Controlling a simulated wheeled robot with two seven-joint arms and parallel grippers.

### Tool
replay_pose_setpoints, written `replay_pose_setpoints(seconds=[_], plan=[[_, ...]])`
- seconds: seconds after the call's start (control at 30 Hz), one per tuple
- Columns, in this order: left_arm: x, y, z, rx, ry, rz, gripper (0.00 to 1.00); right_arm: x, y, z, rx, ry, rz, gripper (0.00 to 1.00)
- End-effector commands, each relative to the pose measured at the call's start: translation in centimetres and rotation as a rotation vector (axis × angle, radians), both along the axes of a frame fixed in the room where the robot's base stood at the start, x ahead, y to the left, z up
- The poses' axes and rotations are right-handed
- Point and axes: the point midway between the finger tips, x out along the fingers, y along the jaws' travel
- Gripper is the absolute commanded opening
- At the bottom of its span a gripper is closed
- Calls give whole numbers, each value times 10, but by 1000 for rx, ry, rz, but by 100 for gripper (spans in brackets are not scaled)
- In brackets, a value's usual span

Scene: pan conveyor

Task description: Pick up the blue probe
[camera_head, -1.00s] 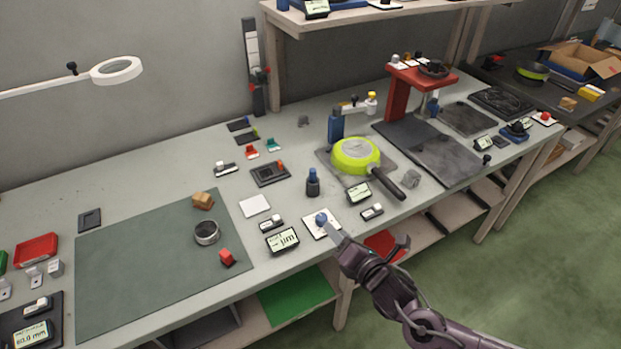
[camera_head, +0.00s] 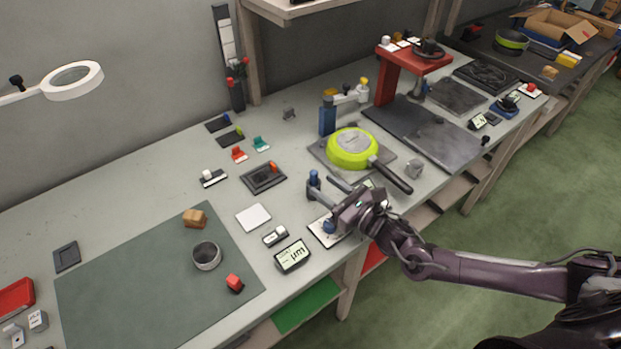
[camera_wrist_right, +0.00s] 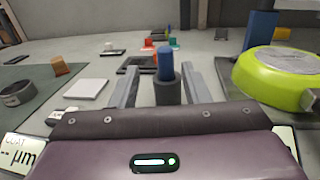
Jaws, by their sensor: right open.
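The blue probe (camera_head: 313,177) stands upright in a dark round holder on the grey bench. In the right wrist view the probe (camera_wrist_right: 166,62) rises from its dark holder (camera_wrist_right: 167,88), between the lines of my two fingers. My right gripper (camera_head: 319,186) is open and low over the bench, its fingers pointing at the probe from the front, one to each side. Nothing is gripped. In the head view the fingers partly hide the holder. My left gripper is not in view.
A lime-green pan (camera_head: 352,148) lies upside down just right of the probe. A white plate with a blue knob (camera_head: 329,227) is under my right gripper, beside a gauge display (camera_head: 292,256). A dark tray (camera_head: 263,177) lies behind left. A white square (camera_head: 253,217) is left.

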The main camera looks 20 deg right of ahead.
Motion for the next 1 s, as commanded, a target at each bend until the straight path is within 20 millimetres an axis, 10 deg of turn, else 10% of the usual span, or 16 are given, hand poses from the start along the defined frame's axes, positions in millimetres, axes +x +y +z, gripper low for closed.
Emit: replay_pose_setpoints(seconds=[0.2,0.67,1.0], plan=[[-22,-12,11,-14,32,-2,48,30,9,4,2,-2,-1,42],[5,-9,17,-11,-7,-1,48,51,20,0,1,2,0,42],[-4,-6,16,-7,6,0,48,51,20,0,1,2,-1,0]])
